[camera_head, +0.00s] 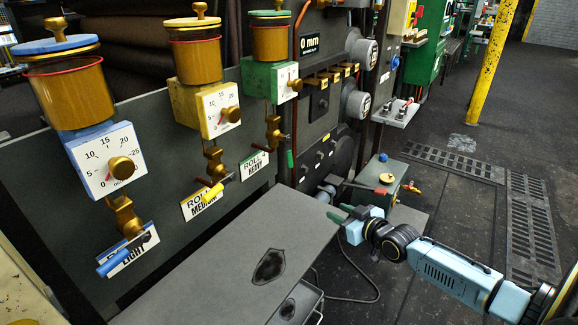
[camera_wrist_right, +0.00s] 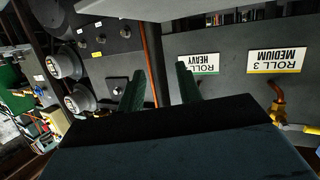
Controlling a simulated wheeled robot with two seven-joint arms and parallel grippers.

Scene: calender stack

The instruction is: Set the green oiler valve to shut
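The green oiler (camera_head: 268,78) is on the dark panel, with an amber cup above a green body and a white dial. Its brass valve (camera_head: 273,131) hangs below, above the ROLL HEAVY label (camera_head: 254,165). A small green piece (camera_head: 290,159) shows right of that label; I cannot tell whether it is the valve's handle. My right gripper (camera_head: 341,213) is right of and below the valve, apart from it, over the grey bench's far edge. In the right wrist view its dark green fingers (camera_wrist_right: 160,85) are apart and empty. My left gripper is out of view.
The yellow oiler (camera_head: 203,108) and blue oiler (camera_head: 103,157) stand left of the green one. A reddish pipe (camera_wrist_right: 152,60) runs near the fingers' line of sight. The grey bench (camera_head: 215,285) lies below the panel, its top mostly clear. A green box (camera_head: 380,180) is behind my right gripper.

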